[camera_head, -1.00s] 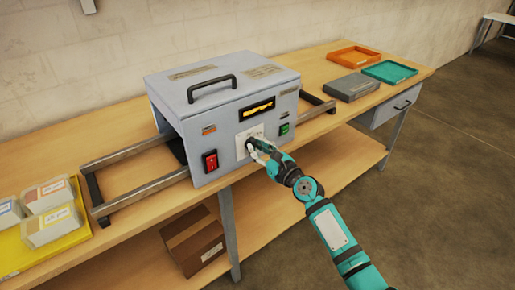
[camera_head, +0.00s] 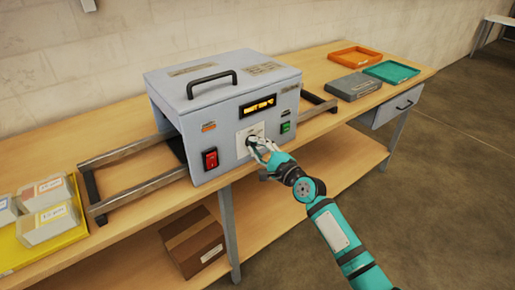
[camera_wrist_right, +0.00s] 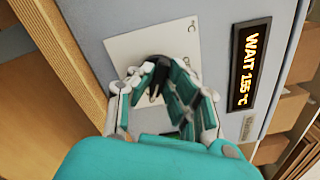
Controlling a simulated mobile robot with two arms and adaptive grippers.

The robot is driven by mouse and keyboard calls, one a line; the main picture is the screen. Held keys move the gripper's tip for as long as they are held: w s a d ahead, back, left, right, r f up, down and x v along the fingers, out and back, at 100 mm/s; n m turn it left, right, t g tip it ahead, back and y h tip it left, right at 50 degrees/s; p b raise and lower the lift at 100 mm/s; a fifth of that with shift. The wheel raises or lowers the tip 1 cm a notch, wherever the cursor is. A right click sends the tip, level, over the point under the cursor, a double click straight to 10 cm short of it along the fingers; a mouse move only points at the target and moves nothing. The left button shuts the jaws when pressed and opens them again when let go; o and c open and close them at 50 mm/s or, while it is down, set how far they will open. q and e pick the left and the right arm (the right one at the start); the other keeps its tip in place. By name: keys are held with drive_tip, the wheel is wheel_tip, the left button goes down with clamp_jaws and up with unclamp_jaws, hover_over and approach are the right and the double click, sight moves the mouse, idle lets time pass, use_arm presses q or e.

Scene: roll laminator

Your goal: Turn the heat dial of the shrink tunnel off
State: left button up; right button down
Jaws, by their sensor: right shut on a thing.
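The shrink tunnel (camera_head: 215,125) is a grey box with a black top handle, standing on the wooden bench. Its heat dial (camera_wrist_right: 158,68) is black, on a white plate (camera_wrist_right: 131,45) on the front face, and is partly hidden by my fingers. My right gripper (camera_head: 257,148) is at the dial, its fingers shut around it; it also shows in the right wrist view (camera_wrist_right: 160,88). The lit display (camera_wrist_right: 250,65) reads "WAIT 155 °C" in the right wrist view. My left gripper is not in view.
A red switch (camera_head: 210,158) and a green switch (camera_head: 285,127) flank the dial. Rails stick out on both sides of the tunnel. A yellow tray (camera_head: 40,245) with several clear boxes is at left. Orange (camera_head: 355,56), teal (camera_head: 391,71) and grey (camera_head: 353,86) trays or boxes are at right.

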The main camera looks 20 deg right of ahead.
drive_tip(key=n, duration=1.6)
drive_tip(key=f+n+b, duration=0.1)
drive_tip(key=n, duration=0.6)
drive_tip(key=shift+d+n, duration=0.15)
drive_tip(key=shift+n, duration=0.25)
drive_tip(key=c, duration=1.3)
unclamp_jaws()
drive_tip(key=shift+r, duration=0.1)
drive_tip(key=shift+c, duration=0.2)
drive_tip(key=v, duration=1.2)
